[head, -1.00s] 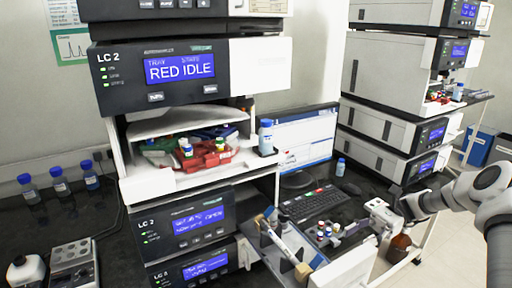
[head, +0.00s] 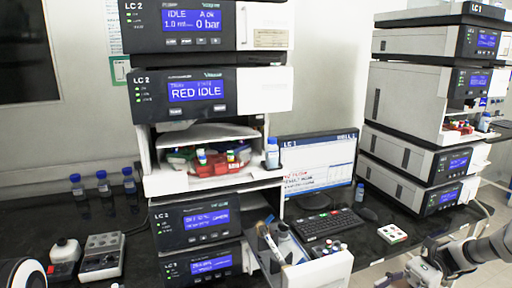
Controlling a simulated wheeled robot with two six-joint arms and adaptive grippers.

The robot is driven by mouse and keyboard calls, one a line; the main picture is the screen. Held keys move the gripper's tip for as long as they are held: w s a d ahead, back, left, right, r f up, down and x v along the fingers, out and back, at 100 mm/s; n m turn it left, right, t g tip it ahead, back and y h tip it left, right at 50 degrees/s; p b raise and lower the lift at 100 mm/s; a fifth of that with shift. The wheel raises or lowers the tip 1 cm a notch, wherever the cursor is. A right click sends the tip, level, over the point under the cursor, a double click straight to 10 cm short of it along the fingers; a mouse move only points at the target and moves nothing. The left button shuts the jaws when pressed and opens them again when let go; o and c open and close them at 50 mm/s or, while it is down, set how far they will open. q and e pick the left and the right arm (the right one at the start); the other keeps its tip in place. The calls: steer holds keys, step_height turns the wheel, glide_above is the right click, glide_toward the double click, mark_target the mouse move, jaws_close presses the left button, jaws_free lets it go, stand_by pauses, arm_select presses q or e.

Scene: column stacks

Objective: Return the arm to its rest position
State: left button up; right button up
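My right gripper (head: 398,279) is low at the right, partly cut off by the bottom edge of the head view. Its arm (head: 480,255) comes in from the right edge. The gripper is below and in front of a small white block with coloured tops (head: 392,233) on the bench, apart from it. Its fingertips are too small and cut off to tell whether they are open or shut. My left gripper is not in view.
The LC 2 stack (head: 210,90) has an open tray bay with red and green parts. A white bin (head: 325,272) with bottles and vials stands at the bench front. A keyboard (head: 327,224), monitor (head: 318,165) and a second stack (head: 415,110) stand to the right.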

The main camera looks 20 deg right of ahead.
steer(key=s+a+f+n+g+h, duration=0.1)
steer(key=s+a+f+n+h, duration=0.1)
steer(key=a+f+h, duration=0.5)
steer(key=s+a+f+n+g+h, duration=0.15)
steer(key=a+f, duration=0.25)
steer(key=f, duration=0.7)
steer(key=s+a+f+n+t+h, duration=0.2)
steer(key=s+a+f+n+h, duration=0.1)
steer(key=s+n, duration=0.3)
steer(key=s+a+f+n+t+h, duration=0.2)
steer(key=s+a+f+n+h, duration=0.1)
steer(key=s+f+n+h, duration=0.2)
steer(key=s+n, duration=0.2)
steer(key=s, duration=0.1)
steer(key=shift+a+f, duration=0.3)
steer(key=shift+f, duration=0.05)
